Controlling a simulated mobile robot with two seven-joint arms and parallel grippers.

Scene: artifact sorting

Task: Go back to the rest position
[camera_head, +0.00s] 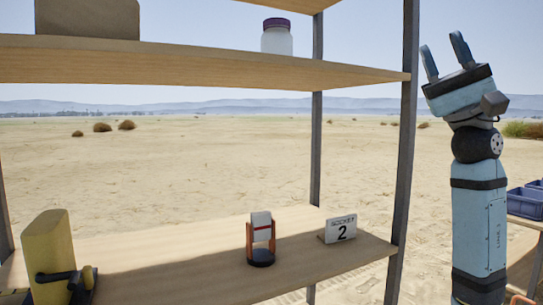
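My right gripper (441,42) is raised at the right, beside the shelf's front post, with its fingers pointing up. The two fingers are apart with nothing between them. My light blue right arm stands upright below it, clear of the shelf. My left gripper is not in view.
A wooden shelf unit has an upper board (200,66) and a lower board (200,268). The lower board bears a yellow block (48,243) by a black fixture, an orange-and-black holder (261,240) with a white piece, and a "2" sign (341,229). Blue bins (525,203) stand far right.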

